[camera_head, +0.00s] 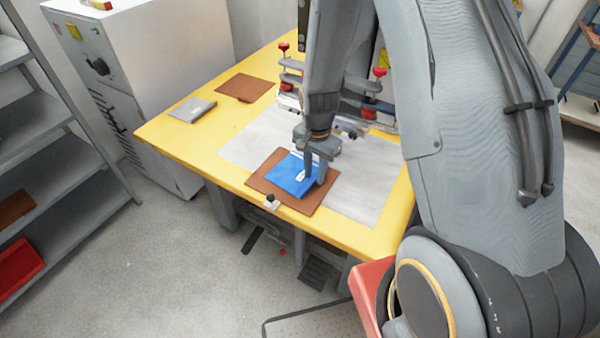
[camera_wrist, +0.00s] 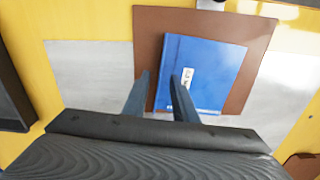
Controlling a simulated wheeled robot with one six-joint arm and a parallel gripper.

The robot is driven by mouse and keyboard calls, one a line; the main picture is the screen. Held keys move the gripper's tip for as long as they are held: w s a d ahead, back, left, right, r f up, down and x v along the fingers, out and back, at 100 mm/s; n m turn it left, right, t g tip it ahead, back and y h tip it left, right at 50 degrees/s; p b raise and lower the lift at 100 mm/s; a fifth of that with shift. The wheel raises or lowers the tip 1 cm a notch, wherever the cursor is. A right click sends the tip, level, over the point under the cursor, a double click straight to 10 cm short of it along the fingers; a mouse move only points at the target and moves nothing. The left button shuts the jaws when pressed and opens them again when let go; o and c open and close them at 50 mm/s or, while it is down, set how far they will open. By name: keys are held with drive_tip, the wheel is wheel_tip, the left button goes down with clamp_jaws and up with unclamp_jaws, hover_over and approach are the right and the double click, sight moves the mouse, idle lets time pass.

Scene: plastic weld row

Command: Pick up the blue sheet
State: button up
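The blue sheet (camera_head: 287,176) lies flat on a brown square board (camera_head: 300,204) near the front edge of the yellow table. In the wrist view the blue sheet (camera_wrist: 215,85) has a white label, and brown shows around it. My gripper (camera_head: 314,177) points down at the sheet's right edge in the head view. In the wrist view its two fingers (camera_wrist: 164,78) are apart, one over the sheet and one just outside its left edge. Nothing is held between them. I cannot tell whether the fingertips touch the sheet or board.
The yellow table (camera_head: 170,133) also bears a second brown sheet (camera_head: 246,88), a grey block (camera_head: 192,111) and a pale panel (camera_head: 363,190). Red-knobbed clamps (camera_head: 379,72) stand behind my gripper. A white cabinet (camera_head: 150,60) and grey shelves (camera_head: 50,150) are at left.

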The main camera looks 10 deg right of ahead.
drive_tip(key=shift+f, duration=1.05)
clamp_jaws()
drive_tip(key=shift+r, duration=0.15)
